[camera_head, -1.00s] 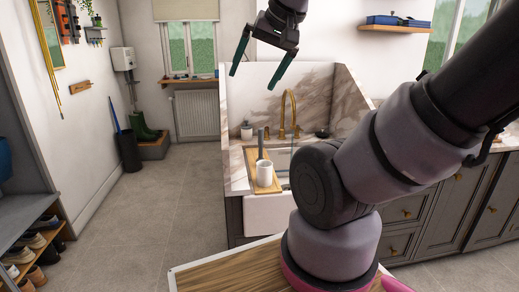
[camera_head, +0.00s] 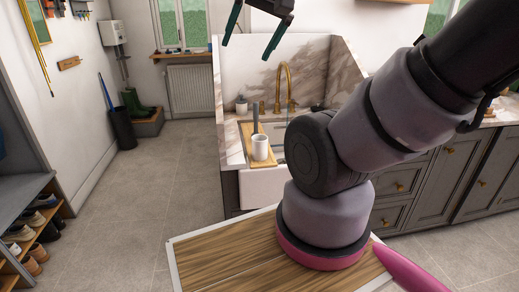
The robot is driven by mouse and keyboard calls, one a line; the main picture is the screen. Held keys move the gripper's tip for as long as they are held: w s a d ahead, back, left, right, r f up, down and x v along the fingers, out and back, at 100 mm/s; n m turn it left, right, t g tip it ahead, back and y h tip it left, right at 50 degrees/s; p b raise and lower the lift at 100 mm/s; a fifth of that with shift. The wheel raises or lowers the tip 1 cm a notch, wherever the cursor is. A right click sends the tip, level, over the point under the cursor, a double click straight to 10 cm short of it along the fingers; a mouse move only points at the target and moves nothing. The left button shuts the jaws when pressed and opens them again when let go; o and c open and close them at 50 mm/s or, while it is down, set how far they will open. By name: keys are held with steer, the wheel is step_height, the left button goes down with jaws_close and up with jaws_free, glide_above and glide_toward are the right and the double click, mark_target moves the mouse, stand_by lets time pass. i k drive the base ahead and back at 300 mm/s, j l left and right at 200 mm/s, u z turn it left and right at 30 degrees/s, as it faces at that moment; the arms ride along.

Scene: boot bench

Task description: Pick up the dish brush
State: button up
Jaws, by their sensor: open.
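My gripper (camera_head: 248,50) is at the top of the picture, its two dark green fingers spread apart with nothing between them. It appears above and in front of the marble wall behind the sink. No thing is clearly recognisable as the dish brush. A slim dark grey upright thing (camera_head: 255,118) shows behind the white cup (camera_head: 260,147); I cannot tell whether it is the brush. The cup stands on a wooden board (camera_head: 247,131) at the left of the sink (camera_head: 265,180).
A brass tap (camera_head: 285,82) rises behind the sink, with a small potted plant (camera_head: 241,104) to its left. Marble panels enclose the back and right. Shoes (camera_head: 36,219) fill the bench at left. The tiled floor (camera_head: 150,185) is clear.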

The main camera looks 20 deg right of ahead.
mark_target(255, 105)
steer(key=i+l, duration=0.3)
steer(key=i, duration=0.25)
steer(key=i+l, duration=0.25)
steer(key=i, duration=0.25)
